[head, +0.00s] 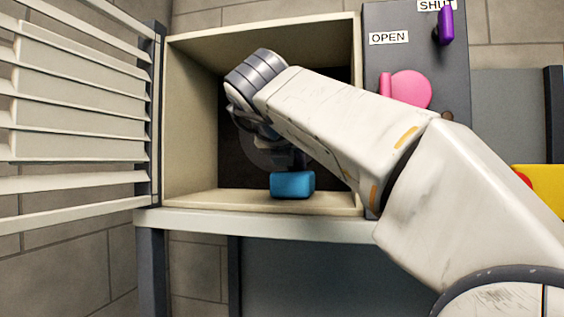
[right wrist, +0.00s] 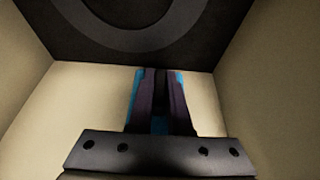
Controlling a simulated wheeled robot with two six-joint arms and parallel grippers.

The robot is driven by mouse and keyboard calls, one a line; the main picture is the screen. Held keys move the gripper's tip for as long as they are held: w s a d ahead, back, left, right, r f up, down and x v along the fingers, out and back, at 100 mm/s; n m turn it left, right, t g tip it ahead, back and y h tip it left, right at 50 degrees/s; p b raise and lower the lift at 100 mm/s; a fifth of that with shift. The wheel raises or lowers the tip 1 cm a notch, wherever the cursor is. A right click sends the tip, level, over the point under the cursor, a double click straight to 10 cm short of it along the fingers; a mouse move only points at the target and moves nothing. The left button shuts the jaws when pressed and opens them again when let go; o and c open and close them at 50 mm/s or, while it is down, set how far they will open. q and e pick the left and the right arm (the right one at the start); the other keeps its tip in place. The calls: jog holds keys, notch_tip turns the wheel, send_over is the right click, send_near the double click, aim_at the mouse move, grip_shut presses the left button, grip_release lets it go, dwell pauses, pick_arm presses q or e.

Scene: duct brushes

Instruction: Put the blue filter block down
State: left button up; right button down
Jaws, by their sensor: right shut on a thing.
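The blue filter block (head: 292,185) is inside the open beige duct box (head: 190,120), at or just above its floor near the front. I cannot tell whether it touches the floor. My right gripper (head: 290,162) reaches into the box from the right and is shut on the block from above. In the right wrist view, the fingers of my right gripper (right wrist: 160,100) show dark, with blue edges of the block (right wrist: 180,78) beyond them. Most of the block is hidden there. My left gripper is not in view.
A louvred door (head: 80,110) stands swung open at the left. A grey panel at the right carries an OPEN label (head: 389,38), a purple handle (head: 446,25) and a pink knob (head: 408,89). A dark back wall with a ring (right wrist: 130,25) closes the box. A yellow thing (head: 545,185) is at far right.

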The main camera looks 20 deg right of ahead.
jog(key=shift+f, duration=0.1)
jog(key=shift+f, duration=0.15)
jog(key=c, duration=0.8)
grip_release()
jog(key=shift+c, duration=0.2)
jog(key=shift+s+r, duration=0.1)
jog(key=shift+r, duration=0.2)
jog(key=b+v, duration=0.2)
jog(key=v, duration=1)
jog(key=shift+a+f, duration=0.1)
jog(key=shift+f, duration=0.05)
